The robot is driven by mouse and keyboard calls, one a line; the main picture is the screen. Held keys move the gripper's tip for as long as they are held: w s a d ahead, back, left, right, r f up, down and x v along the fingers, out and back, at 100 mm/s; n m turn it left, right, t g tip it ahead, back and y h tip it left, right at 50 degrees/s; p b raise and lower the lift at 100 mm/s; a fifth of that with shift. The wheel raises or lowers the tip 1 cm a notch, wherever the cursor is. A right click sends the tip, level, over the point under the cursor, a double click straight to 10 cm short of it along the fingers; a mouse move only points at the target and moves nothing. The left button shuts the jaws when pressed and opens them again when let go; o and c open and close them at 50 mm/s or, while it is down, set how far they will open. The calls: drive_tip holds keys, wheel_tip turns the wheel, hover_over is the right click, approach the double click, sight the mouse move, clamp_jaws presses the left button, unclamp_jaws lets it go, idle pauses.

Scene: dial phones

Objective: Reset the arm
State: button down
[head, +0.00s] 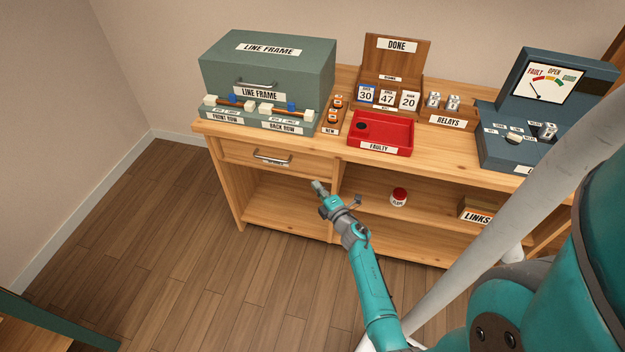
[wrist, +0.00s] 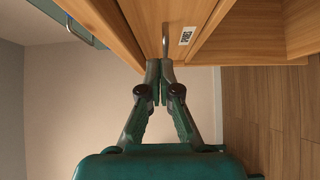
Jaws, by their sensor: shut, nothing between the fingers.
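My gripper (head: 319,187) is in front of the wooden cabinet (head: 290,222), low and to the right of the drawer handle (head: 272,158) in the head view. Its fingers are shut and hold nothing. In the wrist view the two fingertips (wrist: 160,70) meet, and the metal handle (wrist: 165,42) shows just beyond them. Whether they touch it cannot be told; in the head view they look apart. The drawer front (head: 305,172) looks flush with the cabinet. My arm reaches up from the bottom of the head view.
On the cabinet top stand a green line frame box (head: 268,70), a red faulty tray (head: 380,148), a wooden done rack (head: 393,60), relays (head: 452,103) and a dark blue meter unit (head: 495,135). A red-lidded jar (head: 399,197) and a links box (head: 475,212) are on the shelf.

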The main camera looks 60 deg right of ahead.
drive_tip(key=shift+s+a, duration=0.2)
drive_tip(key=shift+s, duration=0.15)
drive_tip(key=s+a+r+m+y, duration=0.15)
drive_tip(key=s+a, duration=0.25)
drive_tip(key=a, duration=0.5)
drive_tip(key=s+a+m, duration=0.3)
drive_tip(key=s+a, duration=0.2)
drive_tip(key=a, duration=0.4)
drive_tip(key=s+a+m+y, duration=0.15)
drive_tip(key=s+a, duration=0.25)
drive_tip(key=a, duration=0.5)
drive_tip(key=s+a+r+m+y, duration=0.1)
drive_tip(key=s+a+r+m, duration=0.1)
drive_tip(key=s+a+r, duration=0.2)
drive_tip(key=s+a+r+m+g+y, duration=0.1)
drive_tip(key=s+a+r+m+y, duration=0.1)
drive_tip(key=s+r, duration=0.5)
drive_tip(key=s+a+r+m+y, duration=0.1)
drive_tip(key=s+a+r+m, duration=0.2)
drive_tip(key=s, duration=0.7)
wheel_tip(320, 180, up, 3)
drive_tip(key=a, duration=0.2)
drive_tip(key=shift+a+r+g+y, duration=0.15)
drive_tip(key=shift+a+g+y, duration=0.15)
drive_tip(key=shift+a, duration=0.05)
